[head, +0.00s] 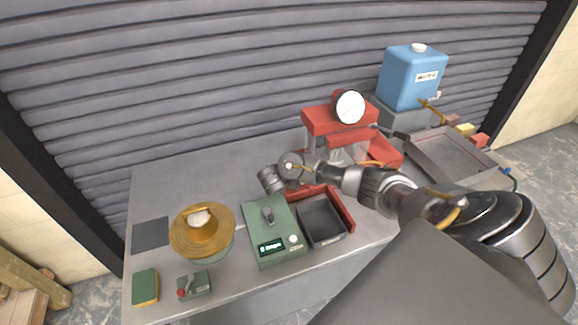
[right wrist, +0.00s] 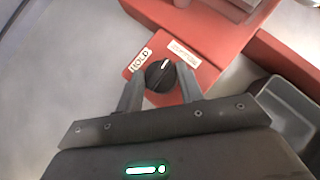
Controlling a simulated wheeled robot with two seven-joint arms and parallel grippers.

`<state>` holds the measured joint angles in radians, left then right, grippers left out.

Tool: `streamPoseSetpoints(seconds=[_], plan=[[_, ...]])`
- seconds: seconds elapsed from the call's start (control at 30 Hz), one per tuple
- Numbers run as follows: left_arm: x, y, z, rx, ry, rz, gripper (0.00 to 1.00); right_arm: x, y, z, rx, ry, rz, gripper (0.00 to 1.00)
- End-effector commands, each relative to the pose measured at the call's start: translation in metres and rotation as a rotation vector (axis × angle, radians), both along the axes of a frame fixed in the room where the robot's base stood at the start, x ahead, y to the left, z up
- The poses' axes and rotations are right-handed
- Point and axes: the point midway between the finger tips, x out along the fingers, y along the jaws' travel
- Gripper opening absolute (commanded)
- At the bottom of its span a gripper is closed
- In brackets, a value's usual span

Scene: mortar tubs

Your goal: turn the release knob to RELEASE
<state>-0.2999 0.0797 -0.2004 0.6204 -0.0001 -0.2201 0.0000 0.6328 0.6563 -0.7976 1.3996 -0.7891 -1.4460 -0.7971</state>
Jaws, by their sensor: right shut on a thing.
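The release knob (right wrist: 159,77) is a round black dial with a white pointer line, on a red block of the red machine. In the right wrist view, a HOLD label (right wrist: 141,60) is at its upper left and a second label (right wrist: 184,54), too blurred to read, at its upper right. The pointer aims up and slightly right, between the labels. My right gripper (right wrist: 158,74) is shut on the knob, one finger on each side. In the head view my right arm reaches in from the right and hides the knob. My left gripper is not in view.
The red press (head: 325,120) stands behind my wrist, with a dark tray (head: 346,211) in front. A green scale (head: 262,238), gold-rimmed tub (head: 178,240), small switch box (head: 197,286) and sponge (head: 145,285) lie left. A blue tank (head: 400,75) and metal basin (head: 427,150) are right.

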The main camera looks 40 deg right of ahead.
Motion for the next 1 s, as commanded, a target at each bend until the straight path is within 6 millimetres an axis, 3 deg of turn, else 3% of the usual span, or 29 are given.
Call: streamPoseSetpoints(seconds=[0.23,0.8,0.83,1.0], plan=[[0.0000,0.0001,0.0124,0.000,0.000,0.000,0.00,0.0011,0.0007,0.0011,0.000,0.000,-0.089,0.14],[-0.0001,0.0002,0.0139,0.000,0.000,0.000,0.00,0.0011,-0.0002,-0.0004,0.000,0.000,-0.116,0.14],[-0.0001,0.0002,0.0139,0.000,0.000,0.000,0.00,0.0011,-0.0002,-0.0004,0.000,0.000,-0.116,0.40],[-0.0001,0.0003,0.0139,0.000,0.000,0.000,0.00,0.0012,0.0000,-0.0004,0.000,-0.001,-0.115,0.59]])
